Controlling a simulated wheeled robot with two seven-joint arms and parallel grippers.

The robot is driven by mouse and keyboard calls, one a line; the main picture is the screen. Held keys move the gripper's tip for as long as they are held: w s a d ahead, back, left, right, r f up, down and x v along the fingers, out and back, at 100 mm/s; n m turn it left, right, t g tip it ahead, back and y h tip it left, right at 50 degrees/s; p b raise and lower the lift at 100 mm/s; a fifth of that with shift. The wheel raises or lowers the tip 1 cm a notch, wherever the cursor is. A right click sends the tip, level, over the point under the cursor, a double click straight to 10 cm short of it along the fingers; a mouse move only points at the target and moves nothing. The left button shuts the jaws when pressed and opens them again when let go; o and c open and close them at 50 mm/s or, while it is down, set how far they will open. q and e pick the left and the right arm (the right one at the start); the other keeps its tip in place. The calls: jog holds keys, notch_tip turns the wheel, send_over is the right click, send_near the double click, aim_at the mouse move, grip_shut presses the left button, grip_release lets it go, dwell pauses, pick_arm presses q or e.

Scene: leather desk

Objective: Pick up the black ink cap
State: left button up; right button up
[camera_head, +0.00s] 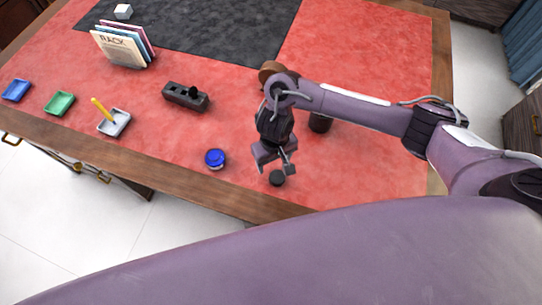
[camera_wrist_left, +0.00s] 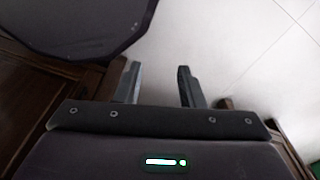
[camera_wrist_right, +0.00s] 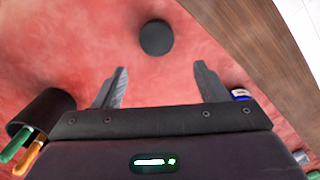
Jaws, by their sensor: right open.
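The black ink cap (camera_head: 277,178) is a small dark disc lying on the red leather near the front edge of the desk. In the right wrist view the cap (camera_wrist_right: 156,38) lies beyond the fingertips, roughly centred between them. My right gripper (camera_head: 277,166) is open and empty, pointing down just above and behind the cap in the head view, apart from it. Its two fingers (camera_wrist_right: 160,70) show spread in the right wrist view. My left gripper (camera_wrist_left: 158,68) is open and empty over the floor beside dark wood furniture; it does not show in the head view.
A blue round jar (camera_head: 215,158) stands left of the cap. A dark pen cup (camera_head: 320,124) stands behind it to the right. A black holder (camera_head: 185,96), a grey tray (camera_head: 125,128), a green tray (camera_head: 59,103) and books (camera_head: 118,50) are further left.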

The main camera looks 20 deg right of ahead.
aim_at(277, 177)
jog(key=f, duration=0.1)
jog(key=s+f+b, duration=0.1)
jog(key=f, duration=0.1)
jog(key=s+f+b, duration=0.1)
jog(key=shift+d+f, duration=0.3)
jog(key=shift+w+f, duration=0.15)
jog(key=shift+f, duration=0.45)
jog(key=shift+w+f, duration=0.15)
jog(key=shift+f, duration=0.45)
jog(key=shift+s+f, duration=0.1)
pick_arm(q)
jog(key=s+f, duration=0.2)
jog(key=shift+s+f, duration=0.25)
jog(key=shift+f, duration=0.1)
pick_arm(e)
jog(key=c, duration=1)
